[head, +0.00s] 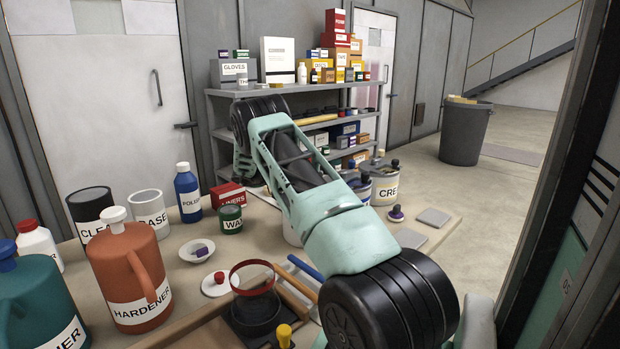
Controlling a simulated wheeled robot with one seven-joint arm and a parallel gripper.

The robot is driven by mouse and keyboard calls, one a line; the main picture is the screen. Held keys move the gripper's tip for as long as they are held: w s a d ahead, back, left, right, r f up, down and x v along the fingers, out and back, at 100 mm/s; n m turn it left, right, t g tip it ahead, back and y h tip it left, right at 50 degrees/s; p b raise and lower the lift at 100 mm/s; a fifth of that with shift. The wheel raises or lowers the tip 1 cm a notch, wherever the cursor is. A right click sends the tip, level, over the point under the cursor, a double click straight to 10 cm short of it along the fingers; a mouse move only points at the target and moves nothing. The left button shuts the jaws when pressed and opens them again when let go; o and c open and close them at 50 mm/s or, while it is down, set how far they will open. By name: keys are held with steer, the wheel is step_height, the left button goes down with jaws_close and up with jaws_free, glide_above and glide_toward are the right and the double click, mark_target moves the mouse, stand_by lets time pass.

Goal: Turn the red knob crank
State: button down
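A small red knob (219,277) sits on a round white disc on the bench, left of a dark cylinder with a red ring (252,276) around its top. I cannot tell for sure whether this red knob belongs to the crank. A yellow knob (284,334) stands at the bottom edge of the view, in front of the dark cylinder. My mint and black arm reaches from the lower right over the bench towards the shelf. My gripper does not show; the arm's far end hides what is behind it.
On the bench (130,341) are an orange hardener jug (128,270), a teal jug (40,300), a blue polish bottle (187,190), cups and a small bowl (197,250). Paint cans (385,188) stand right of my arm. A loaded grey shelf (215,120) is behind; open floor lies right.

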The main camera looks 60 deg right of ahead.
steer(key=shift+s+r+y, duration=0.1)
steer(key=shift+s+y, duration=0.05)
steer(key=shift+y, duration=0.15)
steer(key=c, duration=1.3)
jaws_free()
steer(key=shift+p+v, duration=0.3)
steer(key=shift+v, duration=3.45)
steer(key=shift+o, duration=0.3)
